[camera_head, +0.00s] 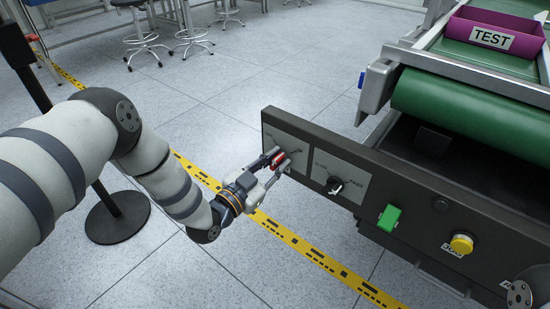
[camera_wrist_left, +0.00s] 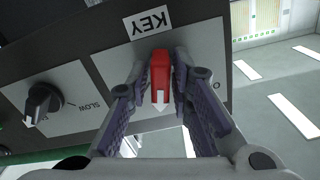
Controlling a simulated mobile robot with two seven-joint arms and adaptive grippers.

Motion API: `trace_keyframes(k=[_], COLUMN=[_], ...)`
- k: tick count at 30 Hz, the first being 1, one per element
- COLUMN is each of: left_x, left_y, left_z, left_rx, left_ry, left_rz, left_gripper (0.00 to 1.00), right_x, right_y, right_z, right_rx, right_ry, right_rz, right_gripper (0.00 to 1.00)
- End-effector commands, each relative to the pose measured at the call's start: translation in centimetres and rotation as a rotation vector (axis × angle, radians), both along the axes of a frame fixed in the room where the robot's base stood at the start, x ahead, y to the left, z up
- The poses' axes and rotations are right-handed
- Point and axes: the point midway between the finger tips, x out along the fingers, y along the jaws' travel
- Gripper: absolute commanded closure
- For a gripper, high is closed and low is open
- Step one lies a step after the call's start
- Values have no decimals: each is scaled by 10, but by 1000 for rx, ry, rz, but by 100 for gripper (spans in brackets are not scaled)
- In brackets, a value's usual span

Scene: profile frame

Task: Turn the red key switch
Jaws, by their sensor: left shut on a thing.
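The red key switch (camera_head: 278,158) sits on a light plate at the left end of the dark control panel (camera_head: 350,150). In the left wrist view the red key switch (camera_wrist_left: 160,78) has a white arrow tip and stands under a label reading KEY (camera_wrist_left: 148,21). My left gripper (camera_head: 276,160) is at the panel, with its fingers on both sides of the red switch. In the left wrist view the left gripper (camera_wrist_left: 160,95) is shut on the switch. Part of the plate is hidden behind the fingers. My right gripper is not in view.
A black knob (camera_head: 335,186) with speed markings is right of the key plate. Further right are a green switch (camera_head: 389,218) and a yellow button (camera_head: 462,243). A green conveyor (camera_head: 460,105) carries a purple TEST bin (camera_head: 512,23). A black post base (camera_head: 117,216) stands on the floor.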

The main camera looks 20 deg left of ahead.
Motion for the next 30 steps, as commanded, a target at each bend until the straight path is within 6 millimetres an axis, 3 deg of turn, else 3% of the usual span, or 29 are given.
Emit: trace_keyframes(k=[15, 30], left_x=[0, 0], left_y=[0, 1], left_z=[0, -1], left_rx=[371, 491], left_ry=[-134, -178], left_rz=[0, 4], left_gripper=[100, 100], right_x=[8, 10], right_y=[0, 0], right_z=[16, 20], right_rx=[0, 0], right_ry=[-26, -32], right_rz=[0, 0], right_gripper=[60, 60])
